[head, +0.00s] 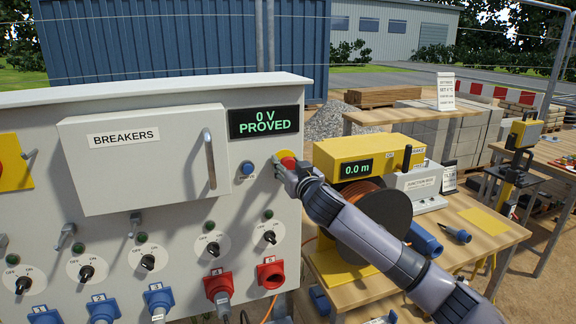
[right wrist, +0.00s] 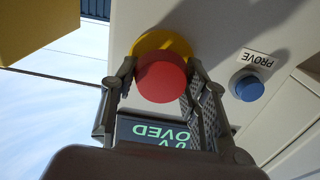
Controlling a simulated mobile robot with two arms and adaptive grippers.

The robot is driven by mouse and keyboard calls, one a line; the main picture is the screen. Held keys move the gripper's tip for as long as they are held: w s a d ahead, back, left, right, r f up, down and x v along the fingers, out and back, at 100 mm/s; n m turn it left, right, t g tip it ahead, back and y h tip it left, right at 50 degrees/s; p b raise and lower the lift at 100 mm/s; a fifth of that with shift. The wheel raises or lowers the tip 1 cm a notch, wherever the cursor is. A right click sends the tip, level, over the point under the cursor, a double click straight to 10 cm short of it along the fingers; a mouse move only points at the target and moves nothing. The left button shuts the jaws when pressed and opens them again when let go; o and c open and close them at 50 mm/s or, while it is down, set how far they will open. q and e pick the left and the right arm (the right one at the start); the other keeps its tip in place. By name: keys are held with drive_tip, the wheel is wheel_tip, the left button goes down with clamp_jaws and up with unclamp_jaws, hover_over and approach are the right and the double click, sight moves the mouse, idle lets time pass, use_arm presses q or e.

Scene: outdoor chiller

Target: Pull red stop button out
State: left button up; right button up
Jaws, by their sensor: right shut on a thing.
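The red stop button (head: 288,160) is on the right part of the grey panel's front face, below the green-lettered display. In the right wrist view the red button (right wrist: 162,78) sits in front of its yellow collar (right wrist: 160,44). My right gripper (head: 284,166) is at the button, with its arm coming in from the lower right. In the right wrist view its two fingers (right wrist: 160,92) lie on either side of the red head, shut on it. The button is partly hidden by the gripper in the head view. My left gripper is not in view.
A blue PROVE button (head: 247,168) is left of the stop button. The display (head: 264,122) reads "0 V PROVED". The breaker cover (head: 145,158) is closed. Rotary switches and sockets line the panel below. A cable reel (head: 372,228) stands on the wooden table (head: 478,232) to the right.

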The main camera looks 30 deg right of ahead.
clamp_jaws()
drive_tip(key=shift+s+a+f+b, duration=0.15)
drive_tip(key=shift+s+b, duration=0.2)
drive_tip(key=shift+s, duration=0.1)
drive_tip(key=o, duration=0.8)
unclamp_jaws()
drive_tip(key=o, duration=0.4)
drive_tip(key=shift+s, duration=0.2)
